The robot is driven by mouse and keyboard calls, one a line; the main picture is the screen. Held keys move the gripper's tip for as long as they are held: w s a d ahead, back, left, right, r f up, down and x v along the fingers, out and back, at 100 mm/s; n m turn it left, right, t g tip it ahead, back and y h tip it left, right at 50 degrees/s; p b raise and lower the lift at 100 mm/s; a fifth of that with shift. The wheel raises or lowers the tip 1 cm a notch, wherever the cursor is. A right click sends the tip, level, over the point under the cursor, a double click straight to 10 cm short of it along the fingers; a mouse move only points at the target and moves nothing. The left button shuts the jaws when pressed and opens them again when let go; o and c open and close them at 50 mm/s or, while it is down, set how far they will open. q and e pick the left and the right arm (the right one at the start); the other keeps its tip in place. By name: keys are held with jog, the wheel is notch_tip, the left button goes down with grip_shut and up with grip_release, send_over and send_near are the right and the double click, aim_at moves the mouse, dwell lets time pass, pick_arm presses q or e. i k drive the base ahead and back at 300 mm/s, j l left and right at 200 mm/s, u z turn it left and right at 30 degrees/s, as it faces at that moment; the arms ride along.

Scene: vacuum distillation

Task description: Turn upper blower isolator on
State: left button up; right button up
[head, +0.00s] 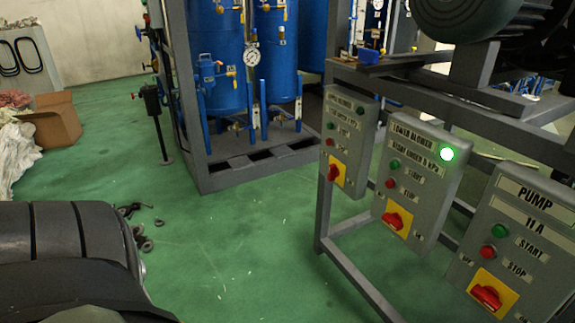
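The leftmost grey control box (348,141) has a partly legible label that appears to read upper blower. Its red isolator knob (334,173) sits on a yellow plate low on the box; at this size I cannot tell its switch position surely. A green button and a red button sit above the knob, and no lit lamp shows on this box. Neither gripper is in view.
The lower blower box (418,178), with a lit green lamp (447,154), and the pump box (520,240) are mounted to the right on a grey frame (322,215). Blue tanks (222,60) stand behind. Open green floor (235,245) lies in front. A cardboard box (57,120) is far left.

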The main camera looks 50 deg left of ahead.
aim_at(333, 171)
jog(key=u, duration=1.25)
